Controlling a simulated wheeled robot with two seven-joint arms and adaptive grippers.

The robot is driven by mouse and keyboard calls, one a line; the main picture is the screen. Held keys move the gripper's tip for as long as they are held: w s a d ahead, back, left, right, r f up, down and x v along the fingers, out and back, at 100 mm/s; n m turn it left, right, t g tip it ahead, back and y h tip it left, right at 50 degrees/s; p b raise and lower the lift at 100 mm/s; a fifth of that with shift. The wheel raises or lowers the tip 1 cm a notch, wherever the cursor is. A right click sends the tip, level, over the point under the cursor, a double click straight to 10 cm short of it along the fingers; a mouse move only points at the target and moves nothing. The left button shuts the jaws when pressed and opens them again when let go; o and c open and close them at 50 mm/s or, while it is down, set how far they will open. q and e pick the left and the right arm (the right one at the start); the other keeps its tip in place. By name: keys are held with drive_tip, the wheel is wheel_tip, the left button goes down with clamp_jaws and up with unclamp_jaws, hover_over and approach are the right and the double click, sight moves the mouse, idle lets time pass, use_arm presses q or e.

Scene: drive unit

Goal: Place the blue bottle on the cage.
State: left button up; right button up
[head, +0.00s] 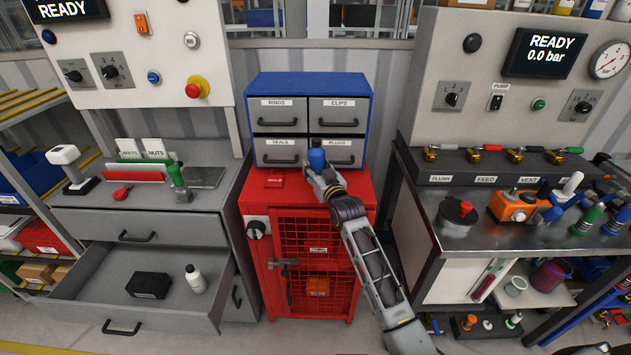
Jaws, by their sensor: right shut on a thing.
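The blue bottle (317,157) is upright, with a dark cap, in front of the lower right drawer of the small drawer unit. My right gripper (319,171) is shut on it, and its fingers hide the bottle's lower part. The red cage (257,205) stands in the middle, with mesh doors on its front. The bottle and gripper are over its top in the picture. I cannot tell whether the bottle's base touches the top. My left gripper is not in view.
A blue drawer unit (311,82) stands on the back of the cage top. An open drawer (95,290) juts out at left. A workbench (460,238) with valves and bottles stands at right.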

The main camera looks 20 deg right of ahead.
drive_tip(key=shift+f, duration=0.5)
drive_tip(key=shift+f, duration=1.9)
drive_tip(key=shift+f, duration=0.15)
drive_tip(key=o, duration=1.2)
drive_tip(key=s+d, duration=0.1)
drive_tip(key=s, duration=1.1)
drive_tip(key=shift+d, duration=0.2)
